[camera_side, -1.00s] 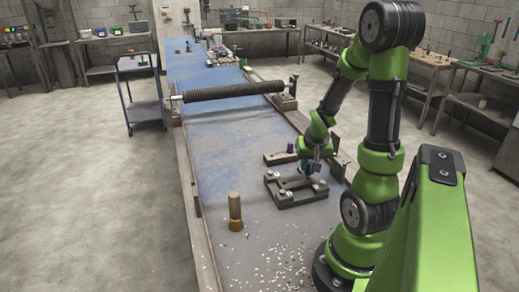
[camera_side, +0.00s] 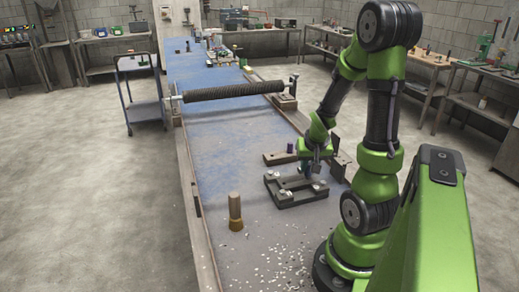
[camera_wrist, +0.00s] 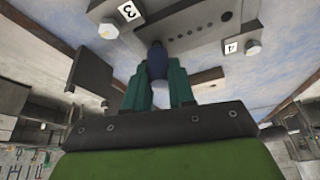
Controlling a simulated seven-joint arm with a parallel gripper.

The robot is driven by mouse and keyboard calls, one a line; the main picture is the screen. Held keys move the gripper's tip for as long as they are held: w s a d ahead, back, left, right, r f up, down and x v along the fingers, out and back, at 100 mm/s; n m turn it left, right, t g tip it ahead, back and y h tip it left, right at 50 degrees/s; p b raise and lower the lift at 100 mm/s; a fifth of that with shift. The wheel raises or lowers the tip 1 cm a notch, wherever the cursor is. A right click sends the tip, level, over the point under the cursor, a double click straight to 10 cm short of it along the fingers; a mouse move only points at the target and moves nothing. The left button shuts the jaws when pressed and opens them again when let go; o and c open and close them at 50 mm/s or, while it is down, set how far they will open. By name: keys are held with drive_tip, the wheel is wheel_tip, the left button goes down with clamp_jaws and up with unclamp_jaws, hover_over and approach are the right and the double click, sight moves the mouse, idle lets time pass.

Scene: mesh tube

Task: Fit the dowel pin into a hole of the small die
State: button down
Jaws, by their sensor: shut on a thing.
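My gripper (camera_wrist: 157,76) is shut on the dark blue dowel pin (camera_wrist: 157,60), which stands between its two green fingers in the wrist view. The pin's far end meets the edge of a dark block with a row of holes (camera_wrist: 194,31), apparently the small die. I cannot tell whether the pin is in a hole, touching or just above. In the side view my gripper (camera_side: 307,170) is low over the dark die assembly (camera_side: 289,202) on the bench, and its fingers hide most of the pin.
Bolts and number tags 3 (camera_wrist: 129,11) and 4 (camera_wrist: 231,47) flank the block. A purple piece (camera_side: 290,147) stands by a flat brown bar (camera_side: 277,158). A long dark roller (camera_side: 234,91) spans the bench.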

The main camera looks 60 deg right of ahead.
drive_tip(key=shift+f, duration=0.6)
idle(0.4)
drive_tip(key=c, duration=0.9)
unclamp_jaws()
drive_tip(key=shift+o, duration=0.2)
drive_tip(key=v, duration=1.6)
drive_tip(key=w+a+r+n+t+y, duration=0.1)
drive_tip(key=w+a+n+y, duration=0.1)
drive_tip(key=a, duration=0.6)
drive_tip(key=w+a+r+n+t+y, duration=0.2)
drive_tip(key=w+a+n, duration=0.1)
drive_tip(key=a, duration=0.5)
drive_tip(key=w+a+r+n+t+y, duration=0.1)
drive_tip(key=w+a+n+y, duration=0.1)
drive_tip(key=a, duration=0.6)
drive_tip(key=shift+w+r+n+t, duration=0.35)
drive_tip(key=shift+w+n+t, duration=0.05)
drive_tip(key=shift+n, duration=0.1)
